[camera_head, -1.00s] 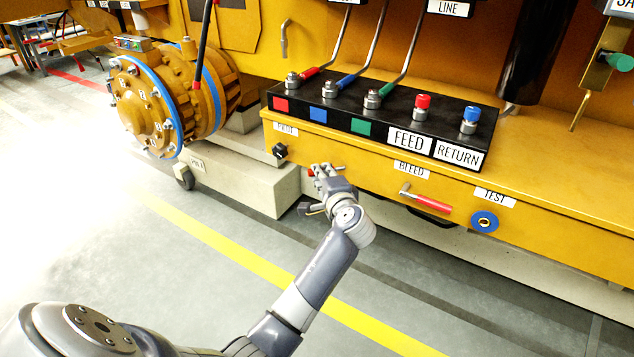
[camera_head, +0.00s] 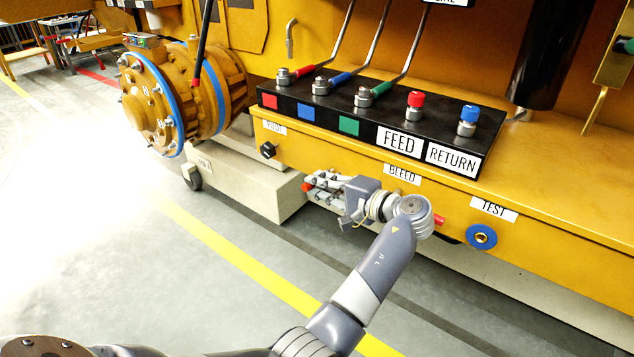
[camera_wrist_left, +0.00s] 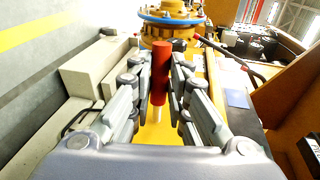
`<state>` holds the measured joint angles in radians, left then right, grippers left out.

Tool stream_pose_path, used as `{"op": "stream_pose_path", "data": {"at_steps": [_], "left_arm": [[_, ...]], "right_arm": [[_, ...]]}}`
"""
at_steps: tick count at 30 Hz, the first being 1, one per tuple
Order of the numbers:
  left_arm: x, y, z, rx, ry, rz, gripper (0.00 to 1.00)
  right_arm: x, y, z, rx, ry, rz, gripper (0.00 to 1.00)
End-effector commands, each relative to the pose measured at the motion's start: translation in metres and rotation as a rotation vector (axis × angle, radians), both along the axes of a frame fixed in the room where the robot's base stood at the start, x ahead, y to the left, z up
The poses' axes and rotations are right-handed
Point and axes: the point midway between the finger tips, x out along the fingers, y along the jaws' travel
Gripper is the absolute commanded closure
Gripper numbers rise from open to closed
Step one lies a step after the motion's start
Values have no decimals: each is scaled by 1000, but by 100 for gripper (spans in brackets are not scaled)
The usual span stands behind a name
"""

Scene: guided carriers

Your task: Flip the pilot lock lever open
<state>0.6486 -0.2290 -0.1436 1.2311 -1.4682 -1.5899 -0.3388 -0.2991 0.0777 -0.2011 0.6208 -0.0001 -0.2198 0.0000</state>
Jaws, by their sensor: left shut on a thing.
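The pilot lock lever has a red handle, whose end (camera_head: 307,187) shows just left of my left fingertips in the head view. In the left wrist view the red handle (camera_wrist_left: 160,72) stands between the fingers, with a pale rod below it. My left gripper (camera_head: 322,183) is shut on this handle, below the front edge of the yellow bench. The wrist lies to the right of the handle and the fingers point left. The fingers hide most of the lever and its pivot. The PILOT label (camera_head: 274,127) and a black knob (camera_head: 267,150) are up and left. My right gripper is out of view.
A black valve block (camera_head: 380,120) with several levers and the red and blue FEED and RETURN couplings stands on the bench. The BLEED lever's red end (camera_head: 439,220) shows behind my arm. A blue TEST ring (camera_head: 481,237) is further right. Floor in front is clear.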

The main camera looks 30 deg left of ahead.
Motion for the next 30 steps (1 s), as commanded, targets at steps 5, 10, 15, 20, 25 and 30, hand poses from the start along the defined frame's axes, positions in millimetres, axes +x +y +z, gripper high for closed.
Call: {"op": "stream_pose_path", "data": {"at_steps": [5, 10, 15, 20, 25, 30], "left_arm": [[-1, -3, -1, -2, 1, 7, 100], [-1, -3, -1, -2, 1, 7, 100], [-1, -2, -1, -2, 1, 7, 75], [-1, -2, -1, -1, 1, 7, 64], [-1, -2, 0, -1, 1, 7, 64], [-1, -2, 10, -1, -2, 8, 64]], "right_arm": [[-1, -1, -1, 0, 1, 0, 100], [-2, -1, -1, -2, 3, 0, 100], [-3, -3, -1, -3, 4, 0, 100], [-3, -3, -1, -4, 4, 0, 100], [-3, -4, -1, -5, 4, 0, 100], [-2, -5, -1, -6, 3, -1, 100]]}}
